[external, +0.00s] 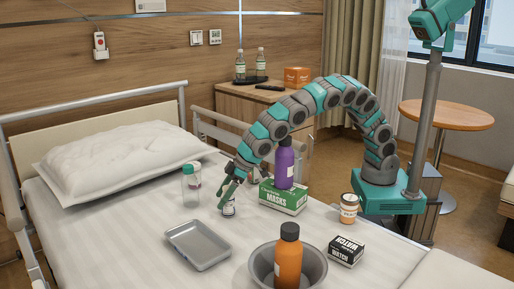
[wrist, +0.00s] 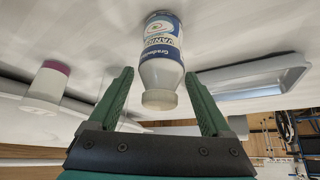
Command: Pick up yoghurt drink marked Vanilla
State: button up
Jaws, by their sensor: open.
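In the external view this bottle (external: 229,208) stands on the bed, partly covered by my gripper. My gripper (wrist: 158,76) is open, with its dark green fingers on either side of the bottle's cap and shoulder in the wrist view. Gaps show on both sides, and the fingers do not grip it. In the external view my gripper (external: 229,188) points down at the bottle from above, in front of the masks box.
A green masks box (external: 283,200) carries a purple bottle (external: 284,165) close on the right. A metal tray (external: 198,246), a bowl (external: 262,262) with an orange bottle, a pill jar (external: 349,209) and a black box (external: 345,252) lie nearer.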

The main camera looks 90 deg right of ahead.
grip_shut()
dwell(0.7)
